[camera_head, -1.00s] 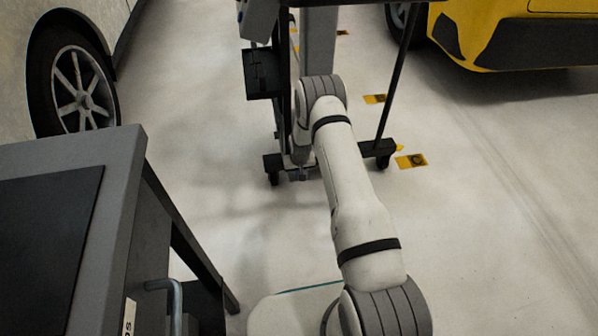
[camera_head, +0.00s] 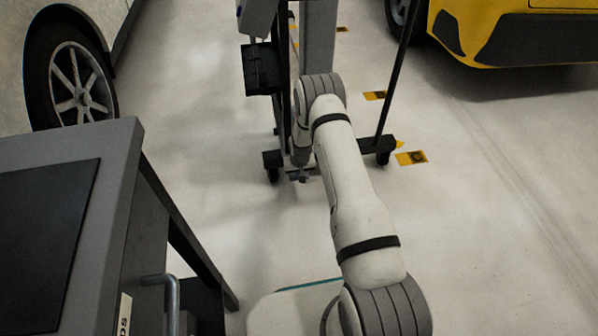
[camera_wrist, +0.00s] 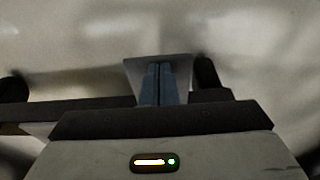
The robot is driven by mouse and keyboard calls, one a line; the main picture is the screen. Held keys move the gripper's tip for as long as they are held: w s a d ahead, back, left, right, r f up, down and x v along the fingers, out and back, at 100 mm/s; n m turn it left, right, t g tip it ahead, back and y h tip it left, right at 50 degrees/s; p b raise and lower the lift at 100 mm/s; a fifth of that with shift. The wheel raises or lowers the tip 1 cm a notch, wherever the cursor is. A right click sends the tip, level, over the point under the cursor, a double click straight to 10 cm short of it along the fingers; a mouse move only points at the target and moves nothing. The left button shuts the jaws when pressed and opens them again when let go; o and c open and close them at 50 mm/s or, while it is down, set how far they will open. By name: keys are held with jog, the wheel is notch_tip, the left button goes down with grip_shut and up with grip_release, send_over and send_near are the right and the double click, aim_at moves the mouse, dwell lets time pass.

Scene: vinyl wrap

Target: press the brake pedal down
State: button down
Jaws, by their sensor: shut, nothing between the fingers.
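A grey plate (camera_wrist: 132,69), which looks like the brake pedal, shows in the wrist view, flaring wider at its top. My gripper (camera_wrist: 160,66) is shut with its two bluish fingers side by side and empty. The fingers overlap the middle of the plate in this view; I cannot tell whether they touch it. In the head view my gripper (camera_head: 303,178) is low at the foot of the wheeled stand (camera_head: 318,40), between its two front casters. The pedal cannot be made out clearly there.
The stand has a left caster (camera_head: 272,173), a right caster (camera_head: 382,158) and a dark box (camera_head: 262,70) on its side. A grey cart (camera_head: 125,165) is close on the left. A yellow car (camera_head: 510,35) is at the back right. The floor on the right is clear.

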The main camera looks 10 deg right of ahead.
jog(key=shift+s+f+b, duration=0.25)
jog(key=shift+f+b, duration=0.3)
jog(key=shift+f, duration=0.45)
jog(key=shift+s+f+b, duration=0.25)
jog(key=shift+f+b, duration=0.3)
jog(key=shift+f, duration=0.4)
jog(key=s+r+p, duration=0.6)
jog(key=s+r, duration=0.1)
jog(key=r, duration=0.4)
jog(key=shift+r, duration=0.35)
jog(key=shift+s+r, duration=0.1)
